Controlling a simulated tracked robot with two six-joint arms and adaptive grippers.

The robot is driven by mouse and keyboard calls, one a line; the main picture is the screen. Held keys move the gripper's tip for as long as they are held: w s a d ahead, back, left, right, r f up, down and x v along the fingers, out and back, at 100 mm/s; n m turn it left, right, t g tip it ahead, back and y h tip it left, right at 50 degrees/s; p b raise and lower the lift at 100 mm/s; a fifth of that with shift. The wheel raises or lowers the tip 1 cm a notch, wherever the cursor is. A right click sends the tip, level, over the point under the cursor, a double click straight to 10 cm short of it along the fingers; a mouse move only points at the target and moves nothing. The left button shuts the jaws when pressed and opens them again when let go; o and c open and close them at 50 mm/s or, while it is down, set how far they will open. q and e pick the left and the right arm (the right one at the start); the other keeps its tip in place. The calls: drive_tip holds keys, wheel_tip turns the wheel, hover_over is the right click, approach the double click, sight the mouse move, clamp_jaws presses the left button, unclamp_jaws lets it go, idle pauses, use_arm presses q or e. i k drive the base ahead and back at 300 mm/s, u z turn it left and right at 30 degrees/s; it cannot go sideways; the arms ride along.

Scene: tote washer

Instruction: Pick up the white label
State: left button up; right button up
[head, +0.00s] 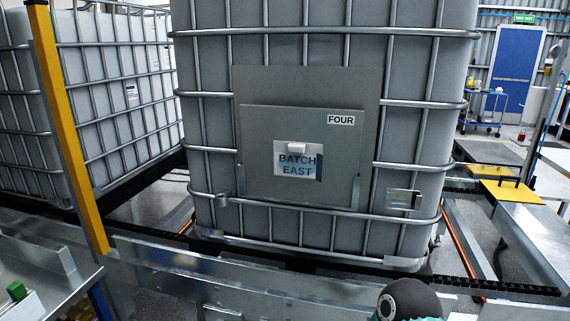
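A pale label reading "BATCH EAST" (298,161) lies against a grey metal plate (258,130) on the front of the middle caged tank. A small white block or tab (297,147) sits at its upper edge, and a darker strip shows along its right side. A smaller white label reading "FOUR" (341,120) is at the plate's upper right corner. Neither of my grippers shows in the head view. A dark rounded part with teal at the bottom edge looks like my arm; no fingers are visible on it.
The middle tank (420,60) stands in a tubular metal cage. Another caged tank (110,90) is at the left, behind a yellow post (62,120). A metal rail (230,270) runs in front. A green object (17,291) is at lower left, and a yellow plate (512,191) at right.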

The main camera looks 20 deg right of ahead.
sight(299, 159)
drive_tip(key=z, duration=0.2)
drive_tip(key=i, duration=0.9)
drive_tip(key=u, duration=0.1)
